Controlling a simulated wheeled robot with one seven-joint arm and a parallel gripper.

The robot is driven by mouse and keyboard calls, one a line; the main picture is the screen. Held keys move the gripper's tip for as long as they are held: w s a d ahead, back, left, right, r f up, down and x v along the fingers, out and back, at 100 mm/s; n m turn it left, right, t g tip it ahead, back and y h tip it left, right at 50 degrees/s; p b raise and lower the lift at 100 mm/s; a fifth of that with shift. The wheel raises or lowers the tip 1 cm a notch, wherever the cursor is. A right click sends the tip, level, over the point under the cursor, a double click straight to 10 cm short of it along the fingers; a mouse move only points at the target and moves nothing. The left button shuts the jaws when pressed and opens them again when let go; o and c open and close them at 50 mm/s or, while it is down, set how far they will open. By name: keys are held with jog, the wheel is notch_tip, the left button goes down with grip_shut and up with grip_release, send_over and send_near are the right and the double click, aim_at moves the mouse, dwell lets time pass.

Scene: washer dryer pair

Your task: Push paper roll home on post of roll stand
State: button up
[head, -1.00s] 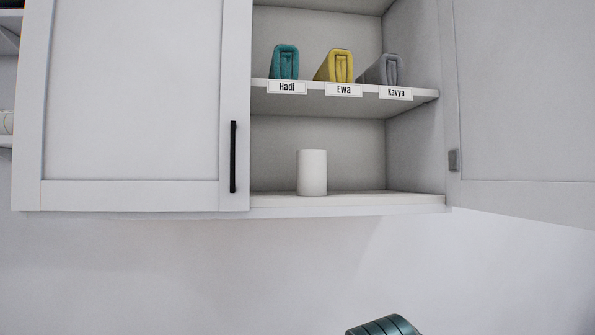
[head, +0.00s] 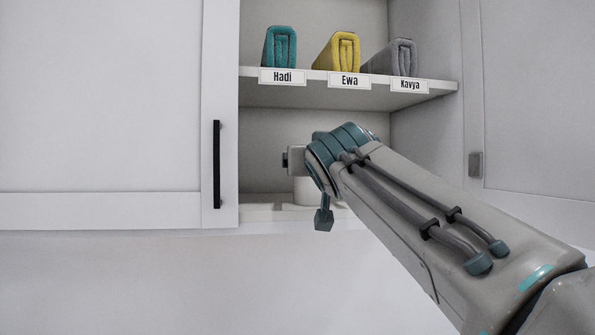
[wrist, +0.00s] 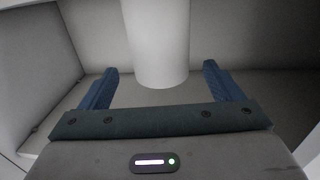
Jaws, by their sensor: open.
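The paper roll is a plain white upright cylinder (head: 304,192) on the cabinet floor, below the shelf of towels. In the head view my arm hides most of it; only a lower part shows. In the wrist view the roll (wrist: 158,40) hangs into the picture from the top edge, between my two blue fingers. My gripper (wrist: 160,68) is open, with a finger to either side of the roll and visible gaps between. I cannot tell whether it touches the roll's near side. No post or stand can be made out in either view.
The shelf (head: 300,94) above carries teal (head: 281,48), yellow (head: 340,52) and grey (head: 398,57) folded towels with name labels. A closed cabinet door (head: 100,100) with a black handle (head: 217,165) is on the left. An open door (head: 535,95) stands on the right.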

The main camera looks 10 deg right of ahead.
jog(key=shift+w+d+f+p, duration=0.15)
jog(key=shift+w+p, duration=0.7)
jog(key=shift+w, duration=0.95)
jog(key=shift+w+d+r+p, duration=0.1)
jog(key=shift+w+p, duration=0.7)
jog(key=shift+w, duration=0.95)
jog(key=shift+c, duration=0.4)
jog(key=c, duration=1)
